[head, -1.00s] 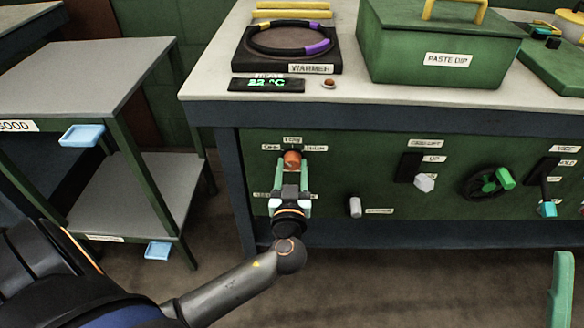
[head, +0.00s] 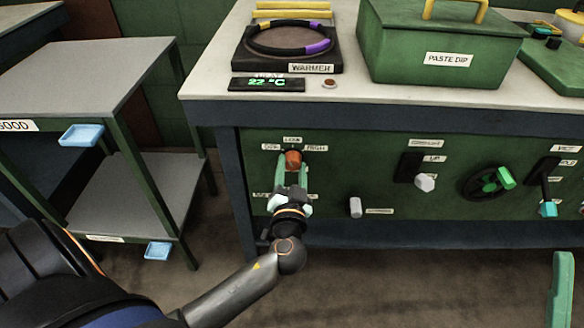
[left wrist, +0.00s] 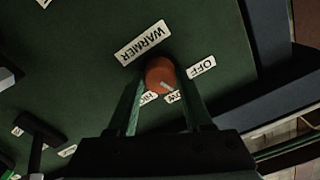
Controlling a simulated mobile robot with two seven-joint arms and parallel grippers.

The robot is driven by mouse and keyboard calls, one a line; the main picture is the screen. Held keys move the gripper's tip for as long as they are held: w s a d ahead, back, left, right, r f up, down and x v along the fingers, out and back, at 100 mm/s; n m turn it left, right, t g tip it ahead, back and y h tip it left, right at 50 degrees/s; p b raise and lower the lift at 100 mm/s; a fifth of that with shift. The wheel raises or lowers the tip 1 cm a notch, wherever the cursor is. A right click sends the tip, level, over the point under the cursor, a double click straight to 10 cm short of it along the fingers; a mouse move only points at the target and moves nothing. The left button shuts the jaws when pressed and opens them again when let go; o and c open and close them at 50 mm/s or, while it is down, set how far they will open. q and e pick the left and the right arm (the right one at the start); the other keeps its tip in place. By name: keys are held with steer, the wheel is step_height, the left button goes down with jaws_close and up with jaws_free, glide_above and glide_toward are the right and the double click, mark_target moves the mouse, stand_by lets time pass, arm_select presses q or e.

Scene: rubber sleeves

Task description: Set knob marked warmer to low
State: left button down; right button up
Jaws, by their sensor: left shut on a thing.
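The warmer knob (head: 292,158) is a round orange-red knob on the green front panel, under labels reading OFF, LOW and HIGH. My left gripper (head: 293,165) is shut on it, its pale green fingers on either side. In the left wrist view the knob (left wrist: 160,72) sits between the fingertips, beside the WARMER label (left wrist: 142,40). A pale mark on its face lies near the LOW label (left wrist: 174,97); I cannot tell exact alignment. The OFF label (left wrist: 202,67) is to the right. A pale green piece, apparently my right gripper's finger (head: 562,288), shows at the lower right edge.
The warmer plate (head: 240,62) and a display reading 22 °C (head: 266,84) are on the bench above. A shelf unit (head: 75,75) stands left.

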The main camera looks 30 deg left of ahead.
arm_select(q)
steer(key=shift+r+m+p, duration=0.1)
steer(key=shift+m+p, duration=0.25)
steer(key=shift+m, duration=1.65)
steer(key=shift+c, duration=1.6)
jaws_free()
